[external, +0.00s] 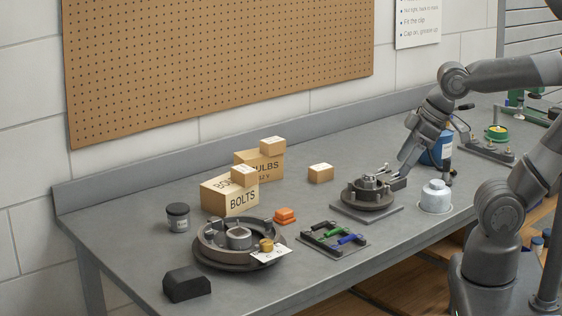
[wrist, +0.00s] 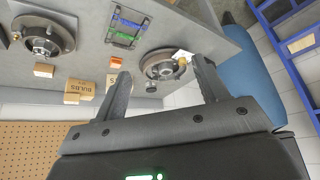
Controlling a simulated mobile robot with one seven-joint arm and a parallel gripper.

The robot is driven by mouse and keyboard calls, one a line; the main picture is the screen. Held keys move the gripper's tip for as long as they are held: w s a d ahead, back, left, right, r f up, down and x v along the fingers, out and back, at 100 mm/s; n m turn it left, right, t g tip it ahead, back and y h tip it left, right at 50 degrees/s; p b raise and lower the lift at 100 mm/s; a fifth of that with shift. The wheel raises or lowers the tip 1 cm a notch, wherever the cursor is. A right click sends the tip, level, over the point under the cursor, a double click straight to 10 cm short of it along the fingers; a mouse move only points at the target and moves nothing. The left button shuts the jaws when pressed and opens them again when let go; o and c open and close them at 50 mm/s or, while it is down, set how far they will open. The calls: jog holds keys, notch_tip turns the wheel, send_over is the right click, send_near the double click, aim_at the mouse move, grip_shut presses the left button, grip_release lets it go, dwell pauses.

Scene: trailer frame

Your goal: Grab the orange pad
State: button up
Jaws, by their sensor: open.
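The orange pad (external: 285,215) lies on the grey bench, right behind the round drum with the white tag, in the external view. It looks like a small stack of two orange blocks. In the wrist view the orange pad (wrist: 117,61) shows small, just beyond the left fingertip. My gripper (external: 425,178) is open and empty, well to the right of the pad, near the dark hub on its plate. In the wrist view my gripper (wrist: 161,66) has its fingers wide apart, with the drum seen far off between them.
Cardboard boxes (external: 230,194) stand behind the pad. The bench is bare between the pad and the small box (external: 321,173).

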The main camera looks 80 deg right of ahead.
jog(key=m+g+h, duration=0.1)
jog(key=m+g, duration=0.4)
jog(key=m, duration=0.4)
send_over(285, 211)
jog(key=a, duration=0.1)
jog(key=f, duration=1.9)
jog(key=shift+s+a+f, duration=0.1)
jog(key=shift+s+f, duration=0.1)
jog(key=shift+f, duration=0.1)
jog(key=shift+w+d+f, duration=0.1)
jog(key=shift+d+f, duration=0.15)
jog(key=shift+f, duration=0.6)
jog(key=shift+w+d+f, duration=0.1)
jog(key=shift+d+f, duration=0.1)
jog(key=shift+f, duration=0.65)
jog(key=shift+w+d+f, duration=0.1)
jog(key=shift+d+f, duration=0.15)
jog(key=shift+f, duration=0.6)
jog(key=c, duration=1.1)
